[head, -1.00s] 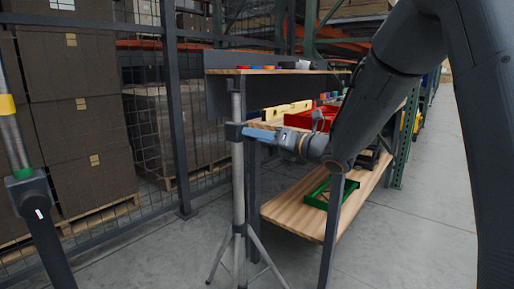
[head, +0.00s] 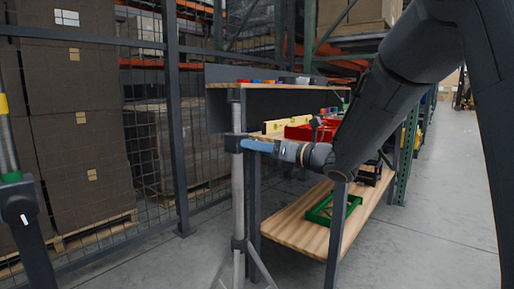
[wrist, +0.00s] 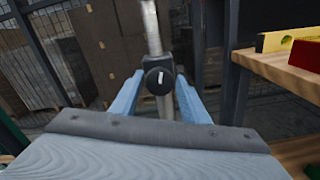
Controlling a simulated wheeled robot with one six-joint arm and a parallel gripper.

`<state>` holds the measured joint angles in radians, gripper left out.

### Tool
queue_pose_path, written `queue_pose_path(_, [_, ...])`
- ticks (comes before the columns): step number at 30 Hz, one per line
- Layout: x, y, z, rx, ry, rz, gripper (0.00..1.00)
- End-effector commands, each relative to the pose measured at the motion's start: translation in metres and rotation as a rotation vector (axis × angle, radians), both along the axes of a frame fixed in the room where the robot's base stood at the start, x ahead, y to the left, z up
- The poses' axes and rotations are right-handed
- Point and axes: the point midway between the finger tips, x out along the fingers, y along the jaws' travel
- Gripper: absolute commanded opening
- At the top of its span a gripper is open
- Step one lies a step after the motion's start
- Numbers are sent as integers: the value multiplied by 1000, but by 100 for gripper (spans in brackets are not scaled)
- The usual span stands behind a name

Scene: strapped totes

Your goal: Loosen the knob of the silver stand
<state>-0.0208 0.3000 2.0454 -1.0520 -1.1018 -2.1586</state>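The silver stand (head: 238,195) is an upright pole on splayed legs left of the workbench, with a dark collar on it. Its knob (wrist: 159,78) is round and black with a white mark, and faces me in the wrist view. My gripper (wrist: 159,84) is open, its blue fingers to the left and right of the knob with gaps showing on both sides. In the head view my gripper (head: 249,146) reaches the collar from the right. There the knob is hidden or too small to make out, and contact cannot be told.
A second stand (head: 32,240) with a dark lower tube and its own knob is at the far left. The bench's wooden shelf (head: 290,232) holds a green frame (head: 333,208). A yellow level (head: 288,129) and a red bin (head: 299,133) lie above it.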

Motion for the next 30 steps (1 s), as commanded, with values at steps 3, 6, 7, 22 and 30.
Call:
queue_pose_path(3, [0,0,0,0,0,0,52])
queue_pose_path(6, [0,0,0,1,1,1,52])
queue_pose_path(7, [0,0,0,1,1,1,52])
queue_pose_path(22, [-32,-43,1,0,1,-3,52])
queue_pose_path(30, [-47,-61,0,0,1,0,52])
